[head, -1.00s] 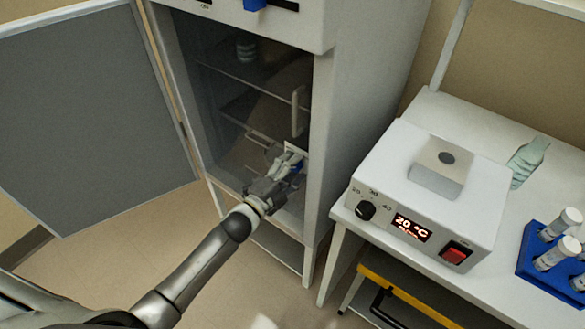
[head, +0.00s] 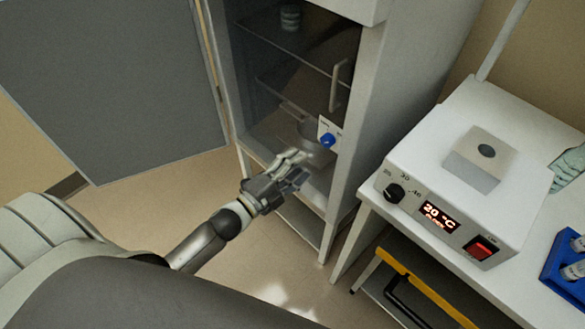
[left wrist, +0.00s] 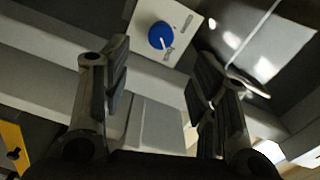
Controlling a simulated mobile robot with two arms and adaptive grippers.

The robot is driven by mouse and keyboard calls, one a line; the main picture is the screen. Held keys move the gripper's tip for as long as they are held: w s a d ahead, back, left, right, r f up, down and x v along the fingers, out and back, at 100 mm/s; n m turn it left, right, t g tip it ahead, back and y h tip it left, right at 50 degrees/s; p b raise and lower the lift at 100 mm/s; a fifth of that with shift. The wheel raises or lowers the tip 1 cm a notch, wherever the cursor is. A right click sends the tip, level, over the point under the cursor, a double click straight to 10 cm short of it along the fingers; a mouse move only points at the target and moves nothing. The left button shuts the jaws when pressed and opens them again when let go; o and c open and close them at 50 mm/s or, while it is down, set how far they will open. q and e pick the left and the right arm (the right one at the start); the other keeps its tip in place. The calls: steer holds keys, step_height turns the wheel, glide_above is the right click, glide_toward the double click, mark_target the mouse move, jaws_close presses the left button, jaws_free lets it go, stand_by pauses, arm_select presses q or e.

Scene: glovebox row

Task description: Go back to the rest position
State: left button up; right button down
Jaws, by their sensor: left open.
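My left gripper (head: 292,172) is in front of the lower part of the tall grey cabinet (head: 375,110). It is open with nothing between its fingers, and its fingers also show in the left wrist view (left wrist: 155,100). A blue knob (head: 327,141) on a small white plate sits on the cabinet, just beyond and to the right of the fingertips, apart from them. The knob also shows in the left wrist view (left wrist: 161,36), above the gap between the fingers. My right gripper is in neither view.
The grey outer door (head: 100,80) stands swung open at the left. Inside the cabinet a container (head: 290,17) stands on a shelf. At the right a bench holds a white heater (head: 465,175) reading 20 °C, a glove (head: 567,165) and a blue tube rack (head: 565,262). Floor shows below the cabinet.

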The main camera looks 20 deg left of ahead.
arm_select(q)
steer(key=shift+s+a, duration=0.25)
steer(key=shift+s, duration=0.35)
steer(key=s+a+f+n+g+y, duration=0.2)
steer(key=s+f+n, duration=0.1)
steer(key=f, duration=0.6)
steer(key=s+a+f+n+g+y, duration=0.1)
steer(key=s+f+n+g, duration=0.2)
steer(key=f, duration=0.6)
steer(key=s+a+f+n+g+y, duration=0.2)
steer(key=s+f+n, duration=0.15)
steer(key=f, duration=0.65)
steer(key=s+f+n+g, duration=0.2)
steer(key=s+f, duration=0.4)
steer(key=s, duration=0.4)
steer(key=s+d+f+n+g, duration=0.1)
steer(key=s+f+n+g, duration=0.2)
steer(key=s+f, duration=0.3)
steer(key=s+d+f+n+g+y, duration=0.1)
steer(key=s+f+g, duration=0.3)
steer(key=s, duration=1)
steer(key=shift+s+f+n, duration=0.25)
steer(key=shift+f+n, duration=0.4)
steer(key=shift+f, duration=0.25)
steer(key=shift+d, duration=0.1)
